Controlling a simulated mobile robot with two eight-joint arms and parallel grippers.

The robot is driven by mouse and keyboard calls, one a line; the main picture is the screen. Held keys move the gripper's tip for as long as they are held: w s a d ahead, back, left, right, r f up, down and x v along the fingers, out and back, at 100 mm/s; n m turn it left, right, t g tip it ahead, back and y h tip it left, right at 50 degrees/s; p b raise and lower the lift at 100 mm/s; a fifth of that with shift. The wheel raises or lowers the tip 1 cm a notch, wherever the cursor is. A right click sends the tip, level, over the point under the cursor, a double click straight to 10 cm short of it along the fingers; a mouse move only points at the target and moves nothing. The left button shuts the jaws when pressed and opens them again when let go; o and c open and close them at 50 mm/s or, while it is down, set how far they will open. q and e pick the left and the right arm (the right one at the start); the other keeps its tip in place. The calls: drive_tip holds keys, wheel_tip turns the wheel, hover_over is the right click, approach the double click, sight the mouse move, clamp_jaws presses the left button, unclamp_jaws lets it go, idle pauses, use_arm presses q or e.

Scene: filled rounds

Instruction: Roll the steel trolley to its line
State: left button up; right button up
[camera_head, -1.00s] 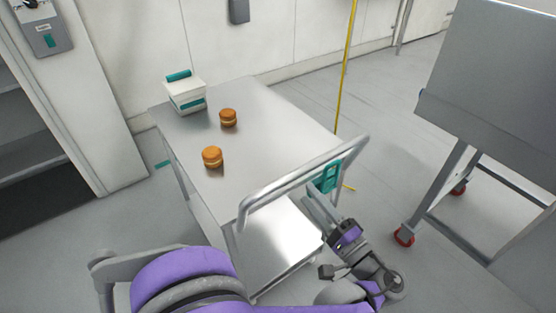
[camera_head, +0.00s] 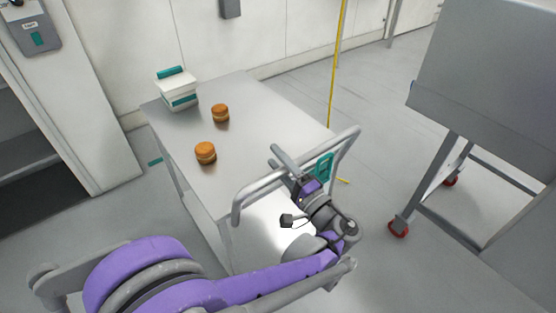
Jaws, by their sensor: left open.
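The steel trolley (camera_head: 262,105) stands in the middle, with a flat silver top and a raised tubular push handle (camera_head: 347,147) at its near right end. A teal tag (camera_head: 323,167) hangs by the handle. On the top are two orange-brown filled rounds, one farther (camera_head: 220,113) and one nearer (camera_head: 205,153), and a white tub with teal bands (camera_head: 178,93). My left gripper (camera_head: 281,160) is open at the handle bar, its fingers overlapping the bar in the picture; whether they touch it I cannot tell. My right gripper is out of view.
A grey wheeled stand with red castors (camera_head: 398,228) is at the right. A thin yellow strip (camera_head: 336,60) runs behind the trolley. A teal floor mark (camera_head: 155,162) lies at left, by a dark shelf opening (camera_head: 40,185). Floor between trolley and stand is clear.

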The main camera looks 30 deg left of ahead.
use_arm(q)
clamp_jaws()
idle(1.3)
